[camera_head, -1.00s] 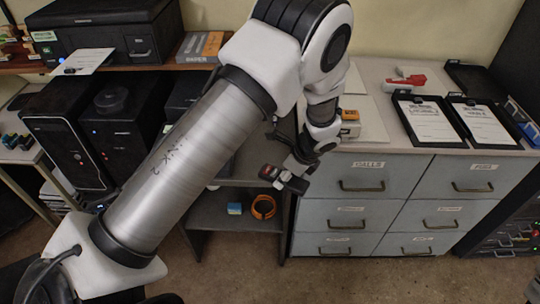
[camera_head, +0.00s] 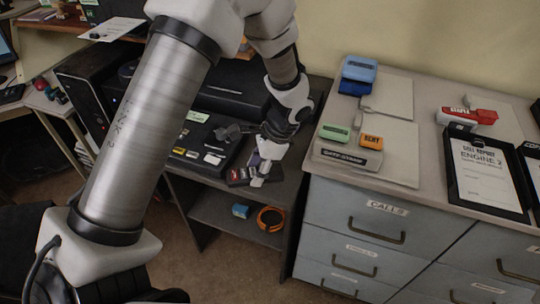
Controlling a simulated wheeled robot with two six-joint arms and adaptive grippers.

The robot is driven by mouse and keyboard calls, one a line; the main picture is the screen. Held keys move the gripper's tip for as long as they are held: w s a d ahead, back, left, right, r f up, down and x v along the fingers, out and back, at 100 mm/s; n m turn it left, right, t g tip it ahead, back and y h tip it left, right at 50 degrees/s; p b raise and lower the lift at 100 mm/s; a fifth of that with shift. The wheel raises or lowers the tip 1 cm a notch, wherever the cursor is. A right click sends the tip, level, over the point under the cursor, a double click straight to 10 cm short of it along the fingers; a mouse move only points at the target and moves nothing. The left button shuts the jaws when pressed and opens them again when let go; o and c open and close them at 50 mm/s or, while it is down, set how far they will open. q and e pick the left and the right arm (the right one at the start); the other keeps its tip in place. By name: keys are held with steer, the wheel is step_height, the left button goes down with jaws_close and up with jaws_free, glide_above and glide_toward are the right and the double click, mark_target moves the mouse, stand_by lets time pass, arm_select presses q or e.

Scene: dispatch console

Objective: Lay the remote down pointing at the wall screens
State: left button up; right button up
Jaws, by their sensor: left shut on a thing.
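My left gripper (camera_head: 262,170) reaches down at the front of the low black-topped shelf unit, right of centre. It is shut on a small dark object with a reddish patch, which looks like the remote (camera_head: 239,176). The object is partly hidden by the fingers. It is at the shelf's front edge; I cannot tell whether it touches the surface. The wall screens are not in view. My right gripper is not in view.
A black tray (camera_head: 190,150) with small items lies left of the gripper. An orange ring (camera_head: 271,219) and a blue box (camera_head: 241,211) sit on the shelf below. The drawer cabinet (camera_head: 345,215) at right bears stamps, a red stapler (camera_head: 470,115) and a clipboard (camera_head: 487,175).

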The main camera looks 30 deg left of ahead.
arm_select(q)
steer(key=w, duration=0.3)
steer(key=w+a, duration=0.1)
steer(key=w, duration=0.2)
steer(key=w+a+f+p, duration=0.1)
steer(key=w, duration=0.2)
steer(key=shift+w, duration=0.1)
steer(key=shift+w+f, duration=0.15)
steer(key=shift+f, duration=0.05)
step_height(320, 180, down, 3)
steer(key=shift+r+p, duration=0.2)
steer(key=shift+p, duration=0.3)
steer(key=shift+f, duration=0.3)
steer(key=shift+f, duration=0.1)
steer(key=o, duration=1.2)
